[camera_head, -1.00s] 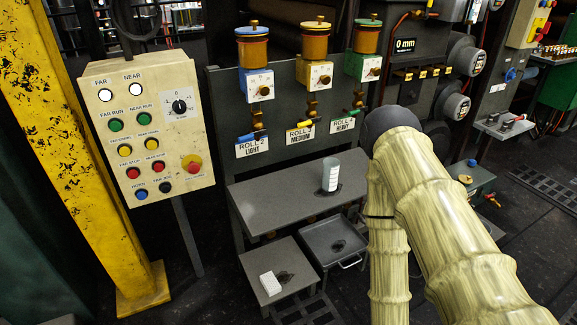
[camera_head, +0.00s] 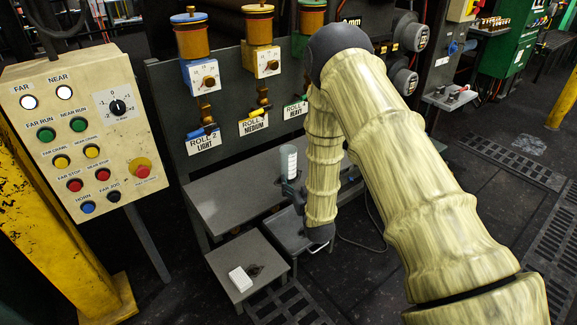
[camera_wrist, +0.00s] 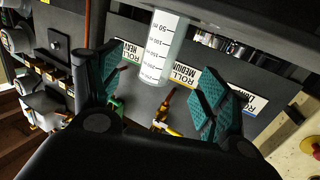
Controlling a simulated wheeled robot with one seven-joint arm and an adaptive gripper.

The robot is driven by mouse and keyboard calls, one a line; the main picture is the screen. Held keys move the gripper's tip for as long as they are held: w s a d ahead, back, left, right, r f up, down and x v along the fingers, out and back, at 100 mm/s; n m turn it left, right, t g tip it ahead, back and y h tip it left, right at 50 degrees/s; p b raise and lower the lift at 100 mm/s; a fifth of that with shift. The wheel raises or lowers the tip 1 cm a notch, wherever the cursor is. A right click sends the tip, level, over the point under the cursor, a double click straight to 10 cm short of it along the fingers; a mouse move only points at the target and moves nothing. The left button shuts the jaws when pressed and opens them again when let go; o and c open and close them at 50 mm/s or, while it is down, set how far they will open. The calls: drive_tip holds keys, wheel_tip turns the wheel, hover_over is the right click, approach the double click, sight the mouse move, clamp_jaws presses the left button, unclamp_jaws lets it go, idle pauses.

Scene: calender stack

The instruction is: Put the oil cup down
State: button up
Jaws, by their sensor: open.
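The oil cup (camera_head: 289,163) is a clear, pale cylinder with graduation marks. In the head view it appears upright on the grey shelf (camera_head: 222,208) below the roll labels, partly beside my arm. In the wrist view, which is turned over, the cup (camera_wrist: 165,48) shows between and beyond the fingers of my gripper (camera_wrist: 160,82). The teal-padded fingers are spread wide, with visible gaps to the cup on both sides. In the head view my arm hides most of the gripper. The cup's contact with the shelf is hard to make out.
Three oilers with blue, yellow and green bases stand on the panel above the shelf; the yellow one (camera_head: 262,60) is in the middle. A low stand (camera_head: 228,266) holds a white block (camera_head: 240,279). A dark tray (camera_head: 284,232) sits beside it. A control box (camera_head: 85,140) stands left.

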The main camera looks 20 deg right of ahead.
sight(290, 160)
drive_tip(key=shift+w+d+r+t, duration=0.1)
drive_tip(key=shift+w+r+t, duration=0.3)
drive_tip(key=shift+w+r, duration=0.6)
drive_tip(key=w, duration=0.4)
drive_tip(key=shift+w, duration=3.05)
drive_tip(key=c, duration=1.2)
